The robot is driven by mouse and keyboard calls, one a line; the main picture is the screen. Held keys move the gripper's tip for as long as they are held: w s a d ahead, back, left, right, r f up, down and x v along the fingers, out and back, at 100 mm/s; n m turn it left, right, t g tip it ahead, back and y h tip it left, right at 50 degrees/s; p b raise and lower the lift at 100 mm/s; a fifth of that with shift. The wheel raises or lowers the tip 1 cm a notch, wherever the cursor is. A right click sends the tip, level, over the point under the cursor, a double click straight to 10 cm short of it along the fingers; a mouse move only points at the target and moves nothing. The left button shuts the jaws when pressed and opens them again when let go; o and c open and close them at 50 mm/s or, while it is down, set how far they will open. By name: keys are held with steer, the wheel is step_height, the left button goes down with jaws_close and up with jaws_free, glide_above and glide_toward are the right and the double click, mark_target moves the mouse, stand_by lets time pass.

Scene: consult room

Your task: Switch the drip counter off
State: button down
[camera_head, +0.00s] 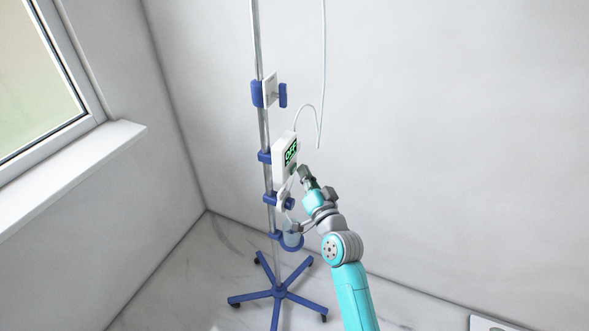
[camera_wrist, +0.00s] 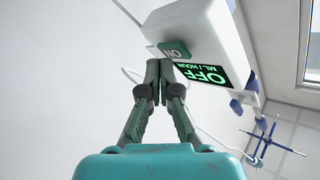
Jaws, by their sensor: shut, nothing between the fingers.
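The drip counter (camera_head: 281,160) is a white box clamped to the metal pole. Its dark display (camera_head: 290,152) shows "OFF" in green; in the wrist view the display (camera_wrist: 203,77) reads "OFF ML/HOUR". A grey-green switch marked "ON" (camera_wrist: 174,50) sits on the counter's face (camera_wrist: 215,28) beside the display. My gripper (camera_head: 303,171) is shut and empty, in front of the counter's lower part. In the wrist view my gripper's fingertips (camera_wrist: 165,66) are just short of or against the switch; I cannot tell if they touch it.
The pole (camera_head: 263,130) carries blue clamps and a white holder (camera_head: 270,90) above. A thin tube (camera_head: 323,75) hangs beside the counter. A small cup (camera_head: 291,239) sits low in a blue ring. The blue wheeled base (camera_head: 278,292) stands near the corner, by the window (camera_head: 35,85).

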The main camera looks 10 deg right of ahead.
steer(key=shift+s+d, duration=0.2)
steer(key=shift+d, duration=0.05)
steer(key=shift+s+d, duration=0.75)
steer(key=shift+d, duration=0.3)
steer(key=shift+s+d, duration=0.75)
steer(key=shift+d, duration=0.25)
